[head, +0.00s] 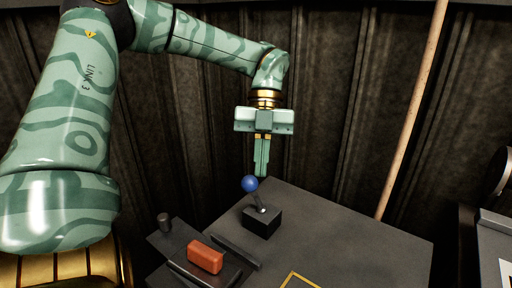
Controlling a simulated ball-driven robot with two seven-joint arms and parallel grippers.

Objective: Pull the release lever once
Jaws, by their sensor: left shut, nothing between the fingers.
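The release lever (250,185) has a blue ball knob on a short metal stick that leans to the left. It rises from a black box base (262,221) on the dark table (350,237). My left gripper (261,174) points straight down just above and slightly right of the blue knob in the head view. Its fingers are shut together with nothing between them. From this one view I cannot tell whether the fingertips touch the knob or are behind it. My right gripper is not in view.
An orange-red block (205,257) sits in a dark holder at the table's front left, beside a small dark cylinder (164,222). A yellow outline (297,279) marks the tabletop. A wooden pole (412,110) leans behind the table. The table's right side is clear.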

